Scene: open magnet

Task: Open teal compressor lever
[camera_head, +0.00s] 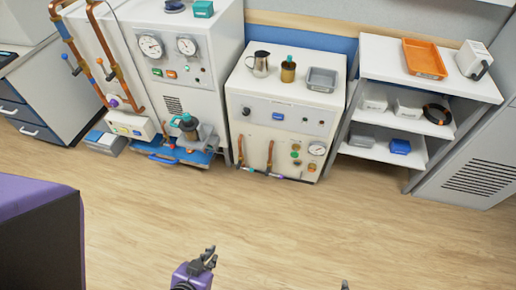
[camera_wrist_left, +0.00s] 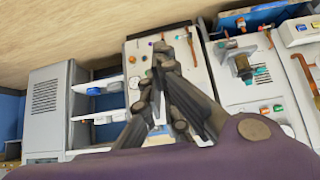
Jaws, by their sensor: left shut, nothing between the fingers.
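Small teal parts show in the head view, and I cannot tell which is the compressor lever. One is a teal knob (camera_head: 188,123) on the grey and dark pump-like unit at the foot of the tall gauge cabinet. My left gripper (camera_head: 207,260) is shut and empty over open floor, well short of the cabinets. Its dark fingers (camera_wrist_left: 169,55) also fill the middle of the left wrist view. Only a small dark tip, probably my right gripper (camera_head: 345,285), shows at the bottom edge.
The tall gauge cabinet (camera_head: 203,72), the middle cabinet (camera_head: 262,108) and an open shelf unit (camera_head: 390,68) line the wall. Copper pipes (camera_head: 74,45) run at the left. A purple-topped block (camera_head: 35,215) stands at the lower left. The wooden floor (camera_head: 330,220) between is clear.

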